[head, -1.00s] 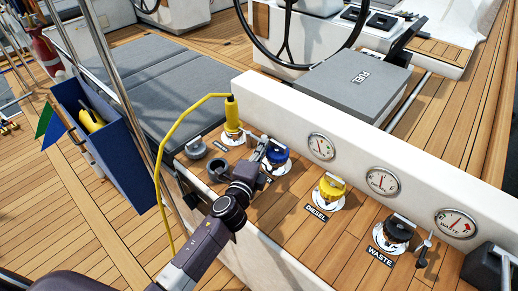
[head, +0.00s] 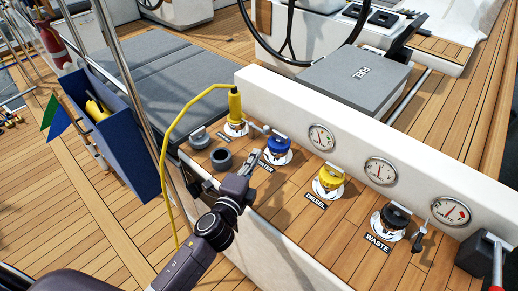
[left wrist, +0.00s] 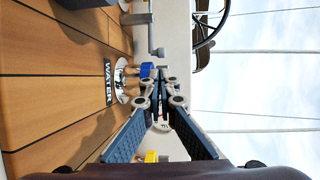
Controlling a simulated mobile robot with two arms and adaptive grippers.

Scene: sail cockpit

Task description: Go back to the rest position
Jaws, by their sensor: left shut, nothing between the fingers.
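My left gripper (head: 252,161) is shut and empty in the head view. It is above the deck ledge, just in front of the WATER label and apart from the blue water cap (head: 278,146). In the left wrist view its fingers (left wrist: 160,98) meet at the tips, with the blue cap (left wrist: 147,70) beyond them. The yellow diesel cap (head: 330,179) and the black waste cap (head: 395,216) sit on their fittings to the right. My right gripper does not show.
A yellow shore-power plug (head: 234,104) with its cable stands behind my left arm. A blue bin (head: 130,150) hangs at left. A white panel with gauges (head: 380,171) rises behind the caps. A grey FUEL box (head: 353,80) stands behind it.

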